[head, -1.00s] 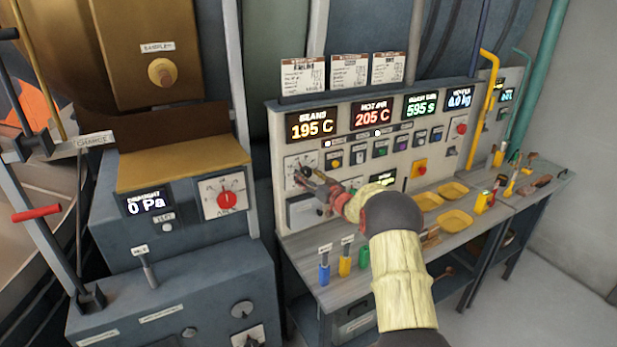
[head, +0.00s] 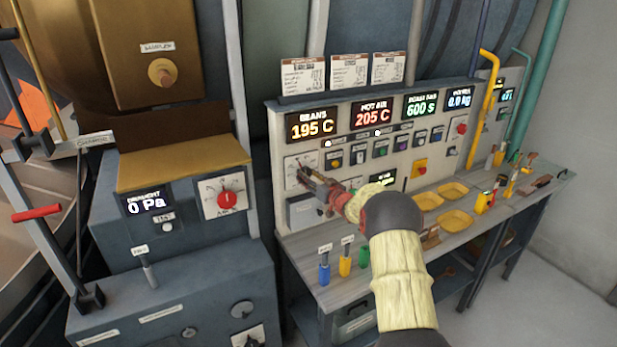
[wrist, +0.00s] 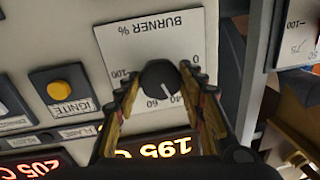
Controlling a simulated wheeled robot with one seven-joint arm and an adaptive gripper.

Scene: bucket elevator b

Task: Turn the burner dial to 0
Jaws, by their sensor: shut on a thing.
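The burner dial is a round black knob (wrist: 160,80) on a white plate marked BURNER % (wrist: 160,40), seen upside down in the wrist view. Its white pointer line lies between the 60 and 40 marks. My gripper (wrist: 161,77) is shut on the knob, one finger on each side. In the head view my gripper (head: 307,177) reaches the dial plate (head: 294,162) at the panel's left end and hides the knob.
The panel (head: 345,150) has lit displays above; BEANS (head: 311,125) reads 195 C and HOT AIR (head: 373,115) 205 C. A yellow IGNITE button (wrist: 63,92) is beside the dial plate. The bench (head: 400,240) below holds yellow trays and tools. A red AIR dial (head: 226,200) is on the left cabinet.

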